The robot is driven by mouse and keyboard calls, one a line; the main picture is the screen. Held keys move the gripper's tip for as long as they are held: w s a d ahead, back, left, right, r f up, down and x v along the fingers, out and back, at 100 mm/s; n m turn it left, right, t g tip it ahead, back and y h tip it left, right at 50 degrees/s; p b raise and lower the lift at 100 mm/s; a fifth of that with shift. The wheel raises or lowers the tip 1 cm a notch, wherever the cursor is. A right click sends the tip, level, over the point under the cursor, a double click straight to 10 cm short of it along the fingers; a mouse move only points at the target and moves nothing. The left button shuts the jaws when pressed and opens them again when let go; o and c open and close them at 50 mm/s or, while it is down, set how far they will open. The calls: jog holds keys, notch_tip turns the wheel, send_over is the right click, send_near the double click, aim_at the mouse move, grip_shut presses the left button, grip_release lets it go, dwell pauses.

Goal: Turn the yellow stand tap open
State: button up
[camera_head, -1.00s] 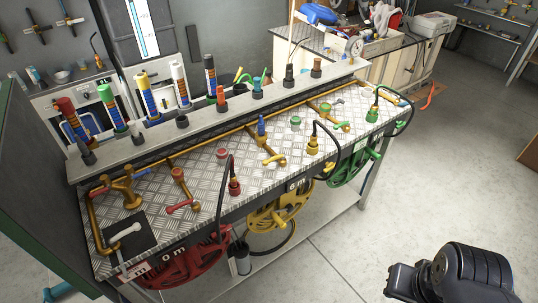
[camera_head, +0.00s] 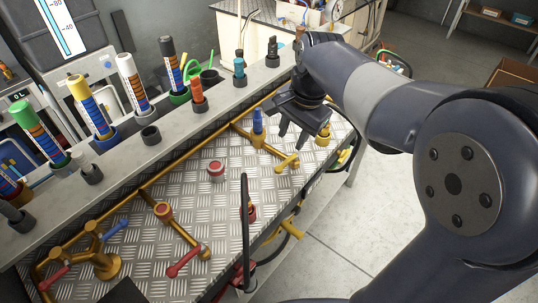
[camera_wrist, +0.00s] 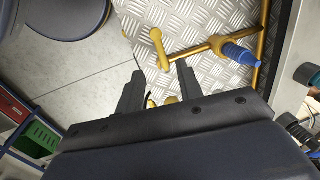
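The yellow stand tap is a brass pipe piece with a blue tip (camera_head: 258,121) and a yellow lever (camera_head: 287,162), on the tread-plate bench top. The wrist view shows its yellow lever (camera_wrist: 159,48) and the blue tip (camera_wrist: 240,54) right of it. My gripper (camera_head: 294,136) is open and empty, fingers pointing down, just above and behind the lever in the head view. In the wrist view the lever lies ahead of my gripper (camera_wrist: 158,80), roughly in line with the gap between the fingers. I see no contact; its exact height above the lever is unclear.
A red-handled tap (camera_head: 182,262) and a brass twin tap (camera_head: 105,264) stand to the left. A red round knob (camera_head: 216,170) and a black hose (camera_head: 245,230) stand nearer the lever. A grey ledge (camera_head: 150,160) with coloured tubes runs behind. Open floor lies right.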

aim_at(283, 164)
jog(key=f, duration=0.3)
jog(key=a+f, duration=0.1)
jog(key=f, duration=0.2)
jog(key=w+f, duration=0.1)
jog(key=f, duration=0.3)
jog(key=shift+a, duration=0.2)
grip_shut()
